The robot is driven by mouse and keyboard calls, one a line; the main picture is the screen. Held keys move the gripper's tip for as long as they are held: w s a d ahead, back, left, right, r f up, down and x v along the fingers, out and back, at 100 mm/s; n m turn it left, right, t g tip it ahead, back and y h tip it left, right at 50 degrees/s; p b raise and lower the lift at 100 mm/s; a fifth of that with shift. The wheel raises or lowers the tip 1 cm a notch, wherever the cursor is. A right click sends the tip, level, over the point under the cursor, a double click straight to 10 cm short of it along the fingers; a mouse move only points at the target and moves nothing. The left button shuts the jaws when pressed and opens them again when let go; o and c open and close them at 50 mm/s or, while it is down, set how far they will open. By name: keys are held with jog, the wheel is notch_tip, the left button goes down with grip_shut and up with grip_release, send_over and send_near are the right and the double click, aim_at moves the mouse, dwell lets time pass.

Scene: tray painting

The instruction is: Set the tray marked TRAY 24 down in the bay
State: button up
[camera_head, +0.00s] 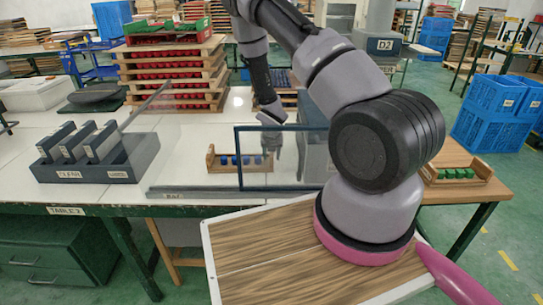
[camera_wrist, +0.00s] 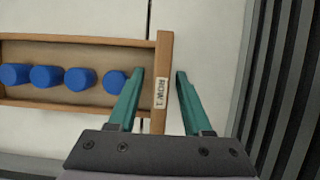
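A small wooden tray (camera_head: 213,163) holding a row of blue pieces sits on the white table behind clear panels. It also shows in the wrist view (camera_wrist: 60,41), with a label on its right end wall that seems to read ROW1; I cannot make out TRAY 24. My gripper (camera_head: 272,143) is at the tray's right end. In the wrist view my gripper (camera_wrist: 160,74) is open, one green finger on each side of the end wall, with visible gaps. I cannot tell whether the fingertips are below the wall's top. A front strip label (camera_head: 172,195) may read BAY.
A dark-framed clear panel (camera_head: 240,158) stands in front of my gripper. A dark rack of binders (camera_head: 115,172) is to the left. Stacked trays with red pieces (camera_head: 172,75) stand behind. Another wooden tray with green pieces (camera_head: 483,166) lies at the right.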

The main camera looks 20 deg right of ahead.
jog(key=shift+r, duration=0.15)
jog(key=v, duration=1.2)
jog(key=s+r+m+t+y, duration=0.1)
jog(key=s+r+m, duration=0.2)
jog(key=r+m, duration=0.85)
jog(key=s+r+m, duration=0.4)
jog(key=r+m, duration=0.5)
jog(key=r, duration=0.6)
jog(key=s+a+r+m+t+y, duration=0.1)
jog(key=s+a+r+m+y, duration=0.1)
jog(key=s+r+m, duration=1.1)
jog(key=s+a+m, duration=0.1)
jog(key=s+m, duration=0.2)
jog(key=s, duration=0.1)
jog(key=shift+s+r+t, duration=0.25)
jog(key=shift+r+t, duration=0.15)
jog(key=shift+c, duration=0.3)
